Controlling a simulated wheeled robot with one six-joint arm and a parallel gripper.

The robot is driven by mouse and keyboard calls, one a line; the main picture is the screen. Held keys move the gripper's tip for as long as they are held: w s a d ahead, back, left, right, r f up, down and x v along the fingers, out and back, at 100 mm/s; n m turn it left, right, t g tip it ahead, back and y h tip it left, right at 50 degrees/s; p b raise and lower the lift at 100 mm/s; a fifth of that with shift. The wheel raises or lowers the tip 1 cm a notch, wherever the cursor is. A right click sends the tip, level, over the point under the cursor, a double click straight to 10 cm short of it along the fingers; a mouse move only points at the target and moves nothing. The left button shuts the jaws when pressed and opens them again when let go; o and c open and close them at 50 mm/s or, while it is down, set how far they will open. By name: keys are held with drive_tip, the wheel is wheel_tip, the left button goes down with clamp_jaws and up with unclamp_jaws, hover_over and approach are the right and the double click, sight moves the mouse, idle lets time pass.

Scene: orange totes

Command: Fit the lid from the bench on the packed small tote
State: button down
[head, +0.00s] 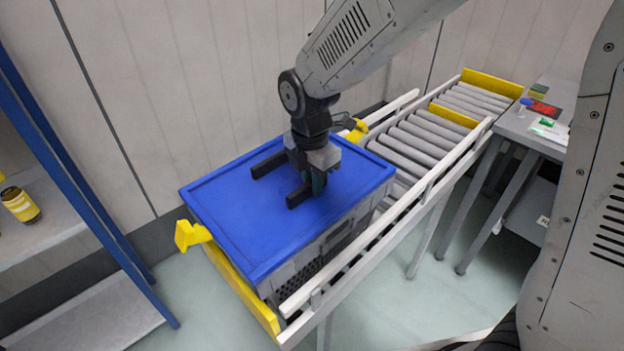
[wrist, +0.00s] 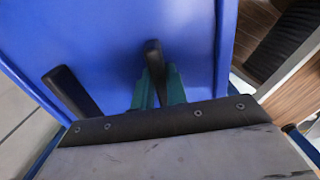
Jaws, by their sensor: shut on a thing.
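The blue lid (head: 235,215) lies over the top of the grey small tote (head: 345,238), which stands at the near end of the roller conveyor. The lid covers the tote's opening, so its contents are hidden. I cannot tell whether the lid is fully seated all round. My gripper (head: 272,188) is over the middle of the lid, shut on it, with its two black fingers spread low along the top. In the wrist view the lid (wrist: 100,25) fills the upper part beyond the fingers (wrist: 106,68). Teal parts show beside one finger; the exact grip is hidden.
The conveyor has white side rails (head: 385,228) and a yellow end stop (head: 243,292). Its rollers (head: 425,140) are empty behind the tote. A grey bench (head: 512,125) with small items stands at right. A blue-framed shelf (head: 85,190) with a yellow jar (head: 20,205) is at left.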

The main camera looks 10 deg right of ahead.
drive_tip(key=c, duration=1.3)
unclamp_jaws()
wheel_tip(320, 180, up, 8)
drive_tip(key=shift+s+a+f, duration=0.1)
drive_tip(key=shift+a, duration=0.05)
drive_tip(key=shift+s+f+m, duration=0.1)
drive_tip(key=shift+s+m, duration=0.15)
drive_tip(key=shift+m, duration=0.85)
drive_tip(key=s+d+r+m, duration=0.2)
drive_tip(key=s+d+m, duration=0.4)
drive_tip(key=s+m, duration=0.1)
drive_tip(key=s+d+r+m, duration=0.2)
drive_tip(key=s+d+m, duration=0.4)
drive_tip(key=s+m, duration=0.2)
drive_tip(key=s+d+r+m+t, duration=0.1)
drive_tip(key=s+d+r+m, duration=0.1)
drive_tip(key=s+d+m, duration=0.4)
drive_tip(key=shift+s+d+r+m, duration=0.1)
drive_tip(key=shift+s+d+m, duration=0.1)
drive_tip(key=shift+s+m, duration=0.55)
